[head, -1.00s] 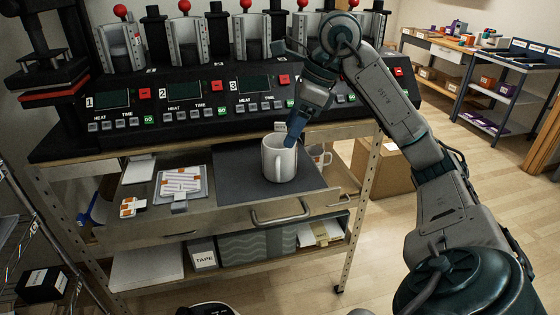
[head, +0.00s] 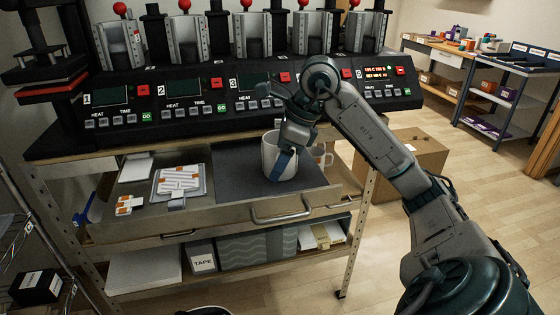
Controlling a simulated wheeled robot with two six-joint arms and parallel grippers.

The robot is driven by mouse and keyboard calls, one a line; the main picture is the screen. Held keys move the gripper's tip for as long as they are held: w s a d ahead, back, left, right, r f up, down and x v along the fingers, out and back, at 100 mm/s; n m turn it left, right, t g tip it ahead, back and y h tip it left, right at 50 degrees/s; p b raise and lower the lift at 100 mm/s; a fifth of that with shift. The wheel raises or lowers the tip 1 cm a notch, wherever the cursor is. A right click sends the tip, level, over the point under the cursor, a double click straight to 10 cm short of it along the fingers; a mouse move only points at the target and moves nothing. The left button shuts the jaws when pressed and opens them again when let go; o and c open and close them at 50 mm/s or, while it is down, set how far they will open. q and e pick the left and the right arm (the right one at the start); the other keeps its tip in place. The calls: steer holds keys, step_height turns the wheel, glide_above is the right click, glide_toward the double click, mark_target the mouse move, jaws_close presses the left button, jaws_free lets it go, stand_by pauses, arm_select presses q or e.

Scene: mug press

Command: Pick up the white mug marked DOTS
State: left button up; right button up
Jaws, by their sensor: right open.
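A white mug (head: 268,160) stands upright on the dark mat (head: 235,185) in the pulled-out drawer below the press. No DOTS marking can be read on it from here. My right gripper (head: 282,166) is open and points down at this mug, with a blue finger in front of its right part. The gripper hides much of the rim and the right side, and I cannot tell where the other finger is. My left gripper is not in view.
The press console (head: 190,95) with several upright mug presses runs close behind the drawer. Sheets and small packs (head: 180,180) lie left of the mat. The drawer handle (head: 282,212) juts out in front. A cardboard box (head: 405,160) stands on the floor to the right.

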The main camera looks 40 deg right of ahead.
steer(key=shift+a+f, duration=0.1)
steer(key=shift+f, duration=0.1)
steer(key=c, duration=1.3)
steer(key=shift+o, duration=0.2)
steer(key=shift+r, duration=0.1)
